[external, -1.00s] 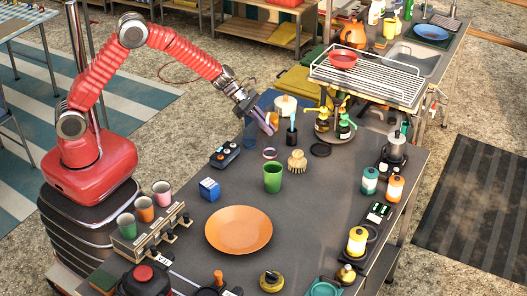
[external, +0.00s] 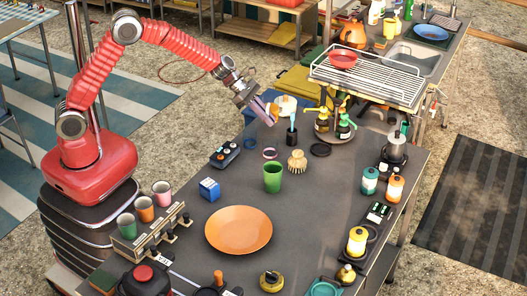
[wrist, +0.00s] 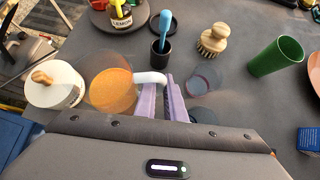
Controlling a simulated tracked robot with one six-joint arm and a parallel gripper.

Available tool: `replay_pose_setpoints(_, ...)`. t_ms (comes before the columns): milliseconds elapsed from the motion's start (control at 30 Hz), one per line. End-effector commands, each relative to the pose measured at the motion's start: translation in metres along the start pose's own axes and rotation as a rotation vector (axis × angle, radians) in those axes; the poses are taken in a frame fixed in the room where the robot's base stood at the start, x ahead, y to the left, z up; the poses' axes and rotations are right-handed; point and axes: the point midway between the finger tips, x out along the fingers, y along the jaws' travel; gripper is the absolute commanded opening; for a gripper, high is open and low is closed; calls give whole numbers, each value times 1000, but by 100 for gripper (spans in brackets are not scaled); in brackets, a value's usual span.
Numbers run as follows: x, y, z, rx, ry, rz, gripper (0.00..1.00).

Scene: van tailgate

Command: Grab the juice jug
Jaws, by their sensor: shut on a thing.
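The juice jug (wrist: 112,90) is a clear vessel of orange juice with a white handle at its right side. My gripper (wrist: 172,98) has pale purple fingers closed on that handle in the wrist view. In the external view my gripper (external: 266,112) is at the far left edge of the grey table, and the jug (external: 273,112) shows only as a bit of orange beside the fingers. The fingers hide part of it there. I cannot tell from the views how far its base is from the table.
A white lidded canister (wrist: 55,85) stands close left of the jug. A black cup with a blue brush (wrist: 161,48), a wooden brush (wrist: 213,40) and a green cup (wrist: 276,57) stand to the right. Pump bottles (external: 335,121) stand on a round tray behind.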

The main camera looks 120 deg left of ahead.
Motion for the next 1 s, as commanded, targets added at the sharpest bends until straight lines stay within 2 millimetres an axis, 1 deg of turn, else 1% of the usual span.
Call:
replay_pose_setpoints(33,-5,1,5,4,-3,2,0)
replay_pose_setpoints(1000,-71,2,71,3,-2,2,0)
